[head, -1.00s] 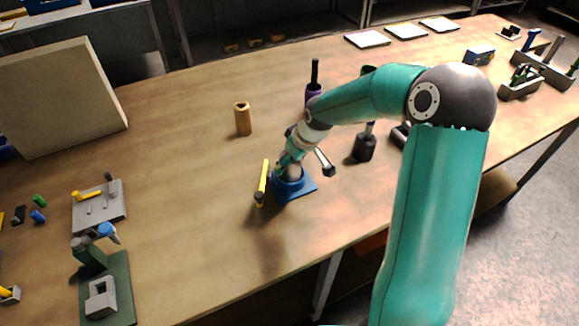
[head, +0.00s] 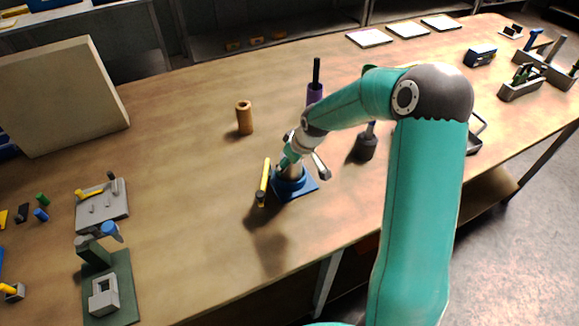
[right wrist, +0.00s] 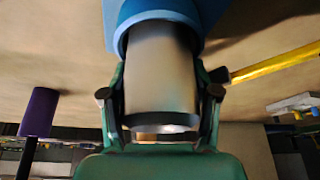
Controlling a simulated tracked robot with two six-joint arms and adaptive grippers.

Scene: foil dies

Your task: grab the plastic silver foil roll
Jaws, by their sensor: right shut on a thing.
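The silver foil roll (right wrist: 160,80) is a pale, smooth cylinder with a dark band at one end. Its other end sits in a round blue holder (right wrist: 205,12). In the head view the blue holder (head: 307,186) has a square base on the table, and the roll is mostly hidden by my right gripper (head: 303,166). In the right wrist view my right gripper (right wrist: 160,98) has one finger on each side of the roll and is shut on it. My left gripper is in neither view.
A yellow-handled tool (head: 264,180) lies just left of the holder. A grey tool board (head: 103,205) lies at left. The table's front middle is clear.

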